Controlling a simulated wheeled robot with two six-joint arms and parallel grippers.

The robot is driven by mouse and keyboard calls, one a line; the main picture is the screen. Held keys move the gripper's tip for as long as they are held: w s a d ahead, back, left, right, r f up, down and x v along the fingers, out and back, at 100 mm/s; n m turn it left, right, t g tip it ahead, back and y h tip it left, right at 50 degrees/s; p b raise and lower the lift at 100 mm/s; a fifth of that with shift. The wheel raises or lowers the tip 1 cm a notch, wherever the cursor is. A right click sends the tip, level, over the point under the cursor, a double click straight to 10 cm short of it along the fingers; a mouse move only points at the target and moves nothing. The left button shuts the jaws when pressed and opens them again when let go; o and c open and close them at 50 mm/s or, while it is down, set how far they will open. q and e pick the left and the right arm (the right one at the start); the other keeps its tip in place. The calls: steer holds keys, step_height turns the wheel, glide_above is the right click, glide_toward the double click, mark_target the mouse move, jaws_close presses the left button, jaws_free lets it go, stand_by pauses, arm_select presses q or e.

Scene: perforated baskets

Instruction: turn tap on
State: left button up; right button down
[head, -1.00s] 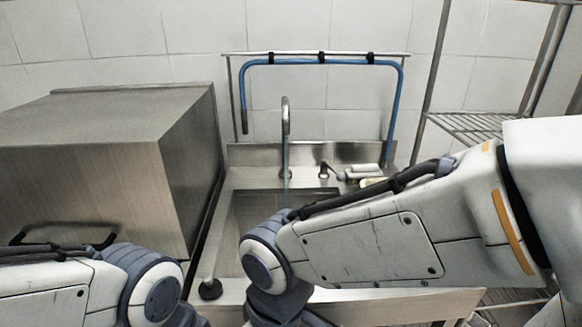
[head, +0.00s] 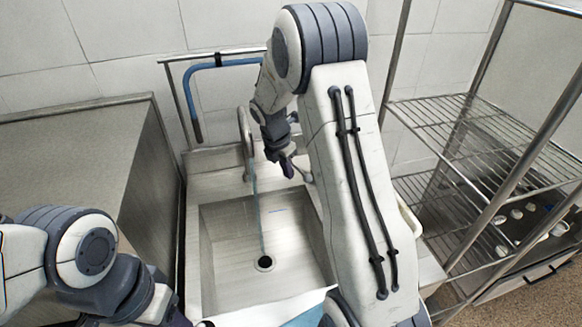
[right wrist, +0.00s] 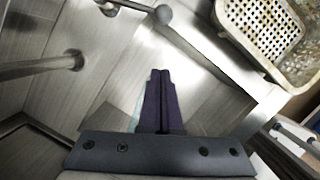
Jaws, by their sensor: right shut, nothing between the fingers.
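The tap's curved metal spout (head: 244,135) stands at the back of the sink (head: 205,245). A thin, bluish, water-like line (head: 258,215) runs from it toward the drain. My right gripper (head: 288,168) is shut and empty, to the right of the spout above the sink's back part. Its closed fingers (right wrist: 158,88) also show in the right wrist view. There a grey round-ended lever (right wrist: 163,14) lies beyond the fingertips, apart from them; in the head view my arm partly hides that area. My left gripper (head: 177,319) is mostly cut off at the bottom edge.
A steel box-like unit (head: 75,170) stands left of the sink. A wire shelf rack (head: 480,130) stands on the right. A blue hose (head: 215,66) hangs on a rail behind. A perforated basket (right wrist: 270,45) sits right of the sink. The sink basin is clear.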

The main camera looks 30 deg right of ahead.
mark_target(299, 170)
steer(key=w+d+f+p, duration=0.1)
steer(key=d+f+p, duration=0.1)
steer(key=d+f, duration=0.3)
steer(key=x, duration=0.2)
steer(key=shift+w+f+p, duration=0.3)
steer(key=shift+f, duration=0.1)
